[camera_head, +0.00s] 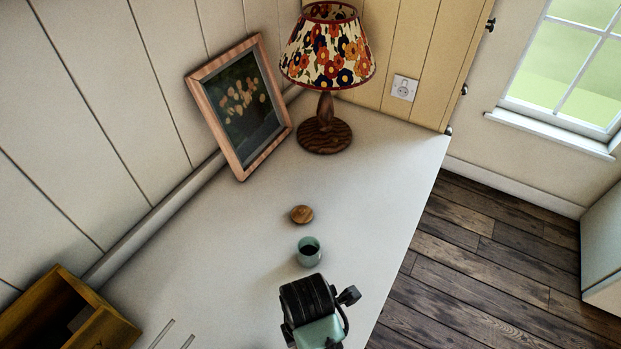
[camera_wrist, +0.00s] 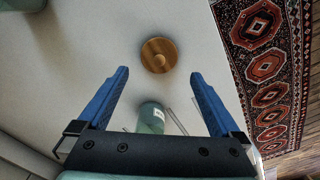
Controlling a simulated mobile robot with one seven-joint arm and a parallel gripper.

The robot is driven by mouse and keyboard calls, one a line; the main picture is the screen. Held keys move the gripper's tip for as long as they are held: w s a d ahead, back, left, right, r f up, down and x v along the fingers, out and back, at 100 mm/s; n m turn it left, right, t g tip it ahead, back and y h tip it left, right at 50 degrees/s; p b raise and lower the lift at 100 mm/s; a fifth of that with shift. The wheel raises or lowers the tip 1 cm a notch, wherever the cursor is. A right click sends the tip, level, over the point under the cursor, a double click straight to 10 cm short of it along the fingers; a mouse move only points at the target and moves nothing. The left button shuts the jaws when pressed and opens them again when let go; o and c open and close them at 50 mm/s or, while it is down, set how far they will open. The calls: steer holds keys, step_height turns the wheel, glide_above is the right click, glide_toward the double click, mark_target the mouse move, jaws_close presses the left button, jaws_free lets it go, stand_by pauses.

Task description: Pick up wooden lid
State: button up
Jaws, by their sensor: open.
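The wooden lid (camera_head: 301,215) is a small round brown disc with a knob. It lies on the pale counter, just behind a green cup (camera_head: 309,251) in the head view. In the wrist view the lid (camera_wrist: 158,55) is at the upper middle. My gripper (camera_wrist: 159,74) is open and empty, with its two blue fingers apart. The lid appears just beyond the fingertips, between their lines, and apart from them. A green cylindrical thing (camera_wrist: 151,117) shows between the fingers, nearer the palm. I cannot tell the fingers' height. The fingers cannot be made out in the head view.
A flowered lamp (camera_head: 326,75) and a framed picture (camera_head: 240,105) stand behind the lid. A wooden box (camera_head: 68,312) is at lower left. A dark ribbed thing with a green part covers the lower middle. A patterned rug (camera_wrist: 268,85) lies beyond the edge.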

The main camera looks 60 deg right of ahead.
steer(key=shift+s+d+f+p, duration=0.1)
steer(key=shift+f+p, duration=0.1)
steer(key=shift+f, duration=0.75)
steer(key=shift+d+f+p, duration=0.15)
steer(key=shift+f+p, duration=0.1)
steer(key=shift+f, duration=0.65)
steer(key=shift+s+d+f+p, duration=0.1)
steer(key=shift+f+p, duration=0.1)
steer(key=shift+f, duration=0.75)
steer(key=shift+c, duration=0.2)
steer(key=shift+w, duration=0.1)
steer(key=c, duration=1.2)
steer(key=shift+c, duration=0.2)
